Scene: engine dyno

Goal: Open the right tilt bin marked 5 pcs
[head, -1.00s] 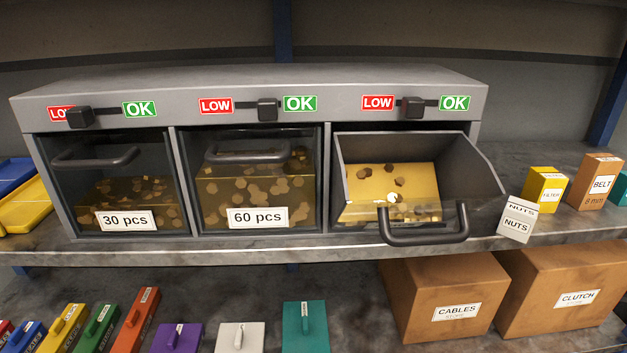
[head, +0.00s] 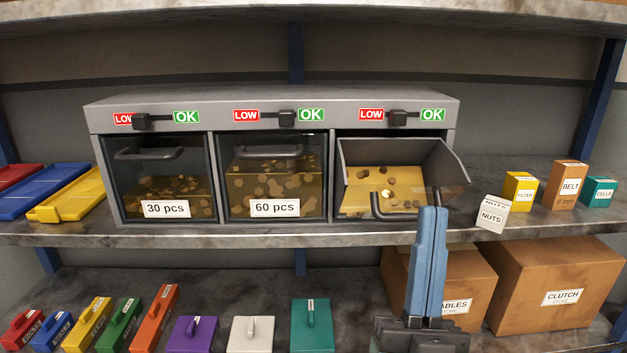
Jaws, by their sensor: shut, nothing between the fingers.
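The right tilt bin (head: 440,172) is tipped forward and open at the right end of the grey bin housing (head: 225,114). Its inside shows a yellowish floor with several brown pieces and one shiny piece. Its dark handle (head: 378,208) hangs at the front, partly hidden by my gripper. No 5 pcs label shows on it. My gripper (head: 432,212) is blue, points up, and is shut and empty in front of the handle's right part. I cannot tell whether it touches the handle.
Closed bins marked 30 pcs (head: 166,209) and 60 pcs (head: 274,208) stand left. A white NUTS box (head: 492,213) stands close right of the open bin. Cardboard boxes (head: 550,285) and colored cases (head: 192,334) sit on the lower shelf.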

